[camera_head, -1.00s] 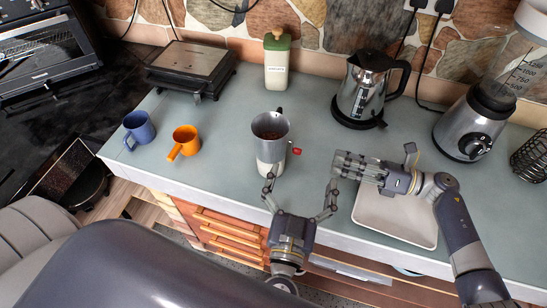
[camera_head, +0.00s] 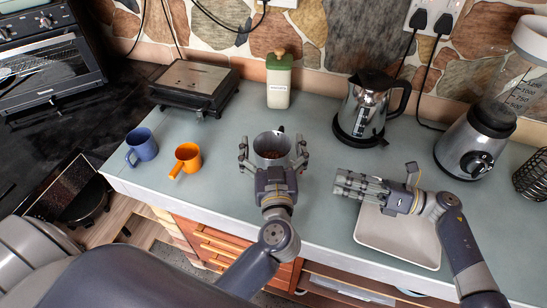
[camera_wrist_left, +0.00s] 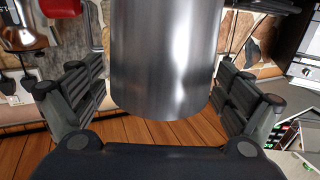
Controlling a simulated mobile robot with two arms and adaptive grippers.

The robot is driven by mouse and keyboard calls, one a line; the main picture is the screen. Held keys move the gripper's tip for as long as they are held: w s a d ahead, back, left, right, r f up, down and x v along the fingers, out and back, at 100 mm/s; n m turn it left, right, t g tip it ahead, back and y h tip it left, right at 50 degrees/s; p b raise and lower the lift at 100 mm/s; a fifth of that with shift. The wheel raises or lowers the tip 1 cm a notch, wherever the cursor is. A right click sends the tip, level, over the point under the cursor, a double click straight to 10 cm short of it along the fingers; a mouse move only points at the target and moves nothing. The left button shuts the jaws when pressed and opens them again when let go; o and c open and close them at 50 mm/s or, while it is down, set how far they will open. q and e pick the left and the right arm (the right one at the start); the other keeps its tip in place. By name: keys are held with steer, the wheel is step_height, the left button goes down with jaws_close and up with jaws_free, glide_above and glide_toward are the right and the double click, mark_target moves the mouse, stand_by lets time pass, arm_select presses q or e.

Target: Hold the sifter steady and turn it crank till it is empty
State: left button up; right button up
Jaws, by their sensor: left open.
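The sifter (camera_head: 270,140), a metal cylinder with brown contents inside, stands on the counter in the head view. My left gripper (camera_head: 272,150) is open, one finger on each side of the sifter. In the left wrist view the sifter's bare metal wall (camera_wrist_left: 165,60) fills the middle, and the open fingers flank it with gaps showing on both sides. A red part, likely the crank knob (camera_wrist_left: 60,7), is at the top left there; the crank is hidden in the head view. My right gripper (camera_head: 350,185) hovers to the right of the sifter; its finger opening is unclear.
A white tray (camera_head: 400,242) lies under my right arm. The kettle (camera_head: 365,108) and blender (camera_head: 470,140) stand at the right. A green-lidded jar (camera_head: 278,85) stands behind the sifter. An orange mug (camera_head: 187,158) and blue mug (camera_head: 141,144) are to the left, with clear counter between.

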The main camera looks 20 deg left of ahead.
arm_select(q)
steer(key=shift+w+a, duration=0.25)
steer(key=shift+w, duration=0.3)
steer(key=c, duration=1.3)
arm_select(e)
steer(key=shift+o, duration=0.2)
